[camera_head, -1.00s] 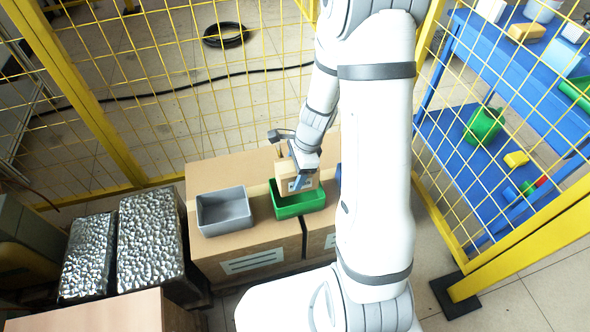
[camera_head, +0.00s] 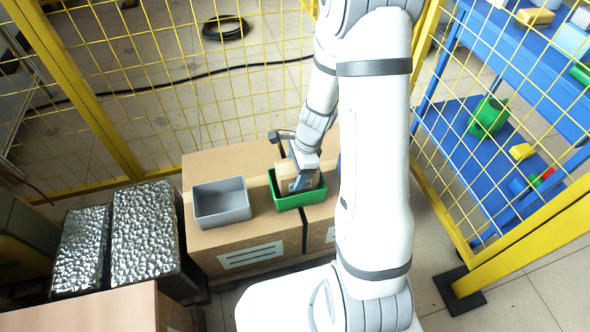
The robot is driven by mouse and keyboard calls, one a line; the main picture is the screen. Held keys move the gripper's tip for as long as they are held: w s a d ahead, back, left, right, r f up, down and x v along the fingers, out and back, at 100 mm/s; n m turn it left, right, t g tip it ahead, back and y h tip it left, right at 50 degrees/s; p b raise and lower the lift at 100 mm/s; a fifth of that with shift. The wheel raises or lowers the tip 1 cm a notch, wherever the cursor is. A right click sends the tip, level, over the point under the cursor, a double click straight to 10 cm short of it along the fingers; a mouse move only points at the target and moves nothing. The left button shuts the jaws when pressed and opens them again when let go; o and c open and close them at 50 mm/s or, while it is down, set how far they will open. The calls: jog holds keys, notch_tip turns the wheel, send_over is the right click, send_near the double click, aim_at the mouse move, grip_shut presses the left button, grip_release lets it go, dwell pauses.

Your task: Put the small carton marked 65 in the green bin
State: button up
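The small carton (camera_head: 288,186) is light brown and sits low inside the green bin (camera_head: 290,204), with its upper part showing above the rim. The number on it is too small to read. My gripper (camera_head: 305,178) points down at the bin, with a finger along the carton's right side. It appears closed on the carton, though the far finger is hard to see. Whether the carton touches the bin's floor is hidden by the front wall.
A grey bin (camera_head: 221,203) stands empty left of the green bin, both on large cardboard boxes (camera_head: 245,240). A blue bin behind my arm is mostly hidden. Metallic, bumpy-topped blocks (camera_head: 146,232) stand left. Yellow mesh fencing (camera_head: 110,110) runs behind and right.

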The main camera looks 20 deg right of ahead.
jog(key=o, duration=0.5)
jog(key=p+v, duration=0.3)
jog(key=v, duration=0.4)
jog(key=shift+r+p, duration=0.4)
